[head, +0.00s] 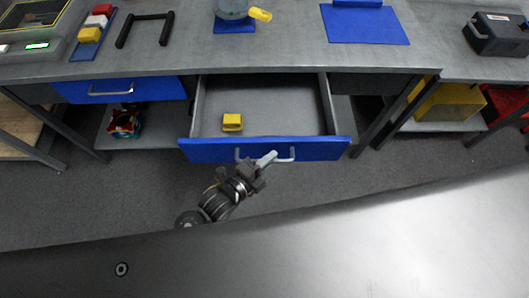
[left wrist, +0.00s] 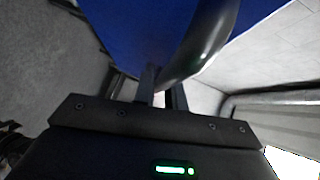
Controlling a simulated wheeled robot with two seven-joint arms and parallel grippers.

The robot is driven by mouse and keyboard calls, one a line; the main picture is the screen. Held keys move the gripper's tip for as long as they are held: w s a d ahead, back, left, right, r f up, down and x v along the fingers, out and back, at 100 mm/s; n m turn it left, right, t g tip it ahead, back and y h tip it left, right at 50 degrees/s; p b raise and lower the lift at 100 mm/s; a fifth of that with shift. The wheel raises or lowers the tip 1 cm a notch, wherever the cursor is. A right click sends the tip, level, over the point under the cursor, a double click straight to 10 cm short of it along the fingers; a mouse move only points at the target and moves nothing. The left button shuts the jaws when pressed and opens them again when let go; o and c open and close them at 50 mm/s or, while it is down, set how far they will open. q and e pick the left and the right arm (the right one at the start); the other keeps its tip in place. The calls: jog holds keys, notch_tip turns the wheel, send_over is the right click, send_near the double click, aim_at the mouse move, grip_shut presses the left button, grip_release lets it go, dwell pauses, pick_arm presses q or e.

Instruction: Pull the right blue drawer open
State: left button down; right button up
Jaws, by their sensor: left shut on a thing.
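The right blue drawer (head: 325,149) stands pulled out from under the grey workbench, its grey inside showing. A yellow block-like thing (head: 232,122) lies inside, left of the middle. The drawer's curved metal handle (head: 287,158) is on its front; it also shows large in the left wrist view (left wrist: 205,45). My left gripper (head: 266,160) is at the handle, shut on it. In the left wrist view the two fingers (left wrist: 163,90) are on either side of the bar's end. The exact contact is partly hidden. My right gripper is not in view.
The left blue drawer (head: 118,90) is shut. A workbench leg (head: 388,118) stands right of the open drawer. A blue mat (head: 362,25) and a black frame-like handle (head: 146,29) lie on the benchtop. Grey floor in front of the bench is clear.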

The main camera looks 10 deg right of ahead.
pick_arm(q)
jog(key=shift+s, duration=0.1)
jog(key=c, duration=1.5)
grip_release()
jog(key=shift+o, duration=0.2)
jog(key=b+v, duration=0.1)
jog(key=v, duration=1)
